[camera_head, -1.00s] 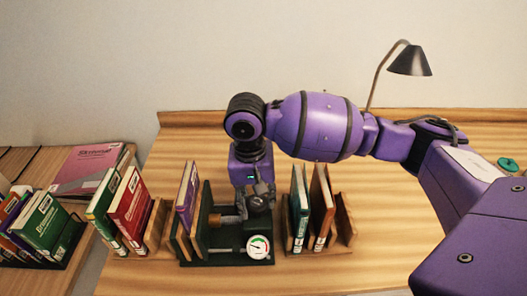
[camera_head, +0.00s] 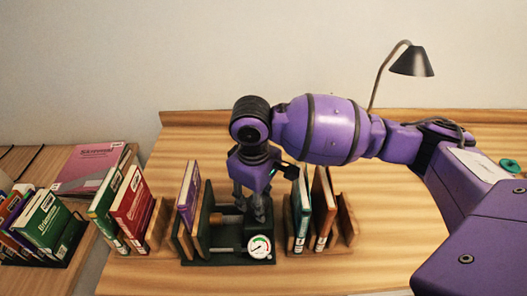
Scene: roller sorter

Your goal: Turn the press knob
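The press (camera_head: 228,258) is a dark green frame on the table with metal rods and a round dial gauge (camera_head: 259,247) at its front. A purple book (camera_head: 188,198) stands at its left side. My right gripper (camera_head: 254,212) points down at the right part of the press, just above and behind the gauge. Its grey fingers hide that part, so I cannot make out the knob or whether the fingers are closed on it. My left gripper is not in view.
Green and red books (camera_head: 130,208) stand left of the press in a wooden holder. Teal and brown books (camera_head: 322,205) stand close on its right. A black lamp (camera_head: 411,61) stands at the back right. The table's middle right is clear.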

